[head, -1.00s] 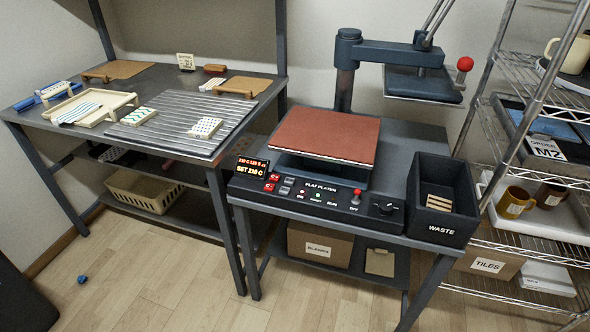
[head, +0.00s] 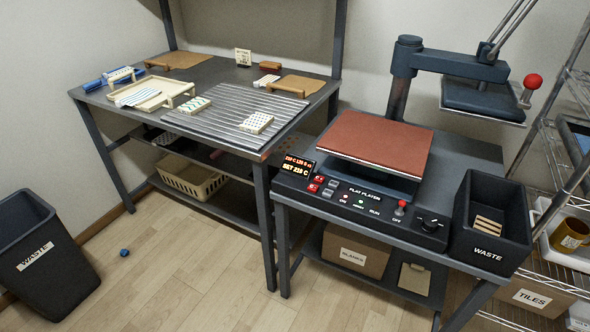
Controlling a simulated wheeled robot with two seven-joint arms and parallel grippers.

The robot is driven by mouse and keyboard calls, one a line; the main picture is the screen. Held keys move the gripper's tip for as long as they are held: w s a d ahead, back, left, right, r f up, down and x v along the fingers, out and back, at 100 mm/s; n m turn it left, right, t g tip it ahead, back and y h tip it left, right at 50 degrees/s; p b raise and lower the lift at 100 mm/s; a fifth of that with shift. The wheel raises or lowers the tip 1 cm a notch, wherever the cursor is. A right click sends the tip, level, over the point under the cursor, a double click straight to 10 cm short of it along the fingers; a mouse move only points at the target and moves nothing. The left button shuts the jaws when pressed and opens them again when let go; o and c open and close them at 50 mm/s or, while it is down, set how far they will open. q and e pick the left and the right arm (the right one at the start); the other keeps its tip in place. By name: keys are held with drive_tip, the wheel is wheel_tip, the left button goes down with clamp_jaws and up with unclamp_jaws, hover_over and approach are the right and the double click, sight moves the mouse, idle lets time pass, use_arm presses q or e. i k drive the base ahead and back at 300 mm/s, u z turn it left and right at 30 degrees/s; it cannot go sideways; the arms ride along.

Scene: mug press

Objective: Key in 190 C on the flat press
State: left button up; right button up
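The flat press stands on a dark bench at the right, its red-brown platen pad (head: 378,145) level and bare. Its upper plate (head: 483,101) is swung up and away to the right, with a red-knobbed handle (head: 533,82). The control panel (head: 360,205) at the front reads FLAT PLATEN. Its display (head: 299,174) shows "SET 210 C" in yellow under a red line that seems to start with 210 C. Red buttons (head: 315,184) and grey buttons (head: 330,188) sit beside the display. A red-tipped switch (head: 401,207) and a dark knob (head: 432,224) are further right. Neither gripper is in view.
A WASTE box (head: 490,225) sits at the bench's right end. A second table (head: 130,97) with a ribbed mat, tray and tiles stands left. A waste bin (head: 40,255) and a small blue object (head: 124,252) are on the floor. Floor before the bench is clear.

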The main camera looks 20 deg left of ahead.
sight(312, 188)
drive_tip(key=z, duration=0.8)
drive_tip(key=i, duration=0.8)
drive_tip(key=u, duration=1)
